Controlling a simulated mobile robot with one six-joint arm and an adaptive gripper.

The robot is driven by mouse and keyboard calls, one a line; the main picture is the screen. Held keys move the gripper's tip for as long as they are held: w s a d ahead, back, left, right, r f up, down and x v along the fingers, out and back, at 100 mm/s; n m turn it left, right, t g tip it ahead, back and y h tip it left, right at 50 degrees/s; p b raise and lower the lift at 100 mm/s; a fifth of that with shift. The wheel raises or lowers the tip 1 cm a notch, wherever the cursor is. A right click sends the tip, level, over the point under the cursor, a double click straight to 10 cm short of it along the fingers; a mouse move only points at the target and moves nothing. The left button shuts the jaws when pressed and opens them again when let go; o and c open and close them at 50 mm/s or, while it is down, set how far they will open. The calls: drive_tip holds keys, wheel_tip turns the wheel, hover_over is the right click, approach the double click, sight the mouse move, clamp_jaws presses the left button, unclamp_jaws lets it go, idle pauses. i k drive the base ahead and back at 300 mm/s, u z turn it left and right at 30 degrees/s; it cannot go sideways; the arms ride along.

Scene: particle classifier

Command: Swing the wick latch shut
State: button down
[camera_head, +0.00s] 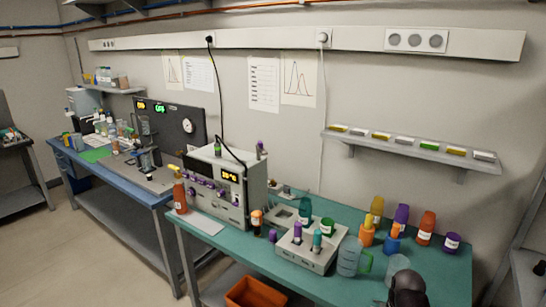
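A cream bench instrument (225,187) with an orange-lit display and purple knobs stands at the left of the green-topped bench; it may be the particle classifier. A small green-labelled bottle (217,149) and a purple-capped one (259,150) are on its top. I cannot make out a wick latch or its position at this size. My gripper (405,290) shows as a dark rounded shape at the bottom edge, right of centre, well to the right of the instrument. Its fingers are not clear, so open or shut cannot be told.
A pale holder block (306,261) with purple and teal bottles stands mid-bench. A beaker (350,256) is beside it, near my gripper. Several coloured bottles (402,217) stand at the back right. An orange bin (249,291) is below the front edge. A shelf (410,149) hangs above.

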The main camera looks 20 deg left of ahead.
sight(260, 145)
drive_tip(key=k, duration=1.1)
drive_tip(key=u, duration=0.75)
drive_tip(key=i, duration=2.1)
drive_tip(key=z, duration=0.7)
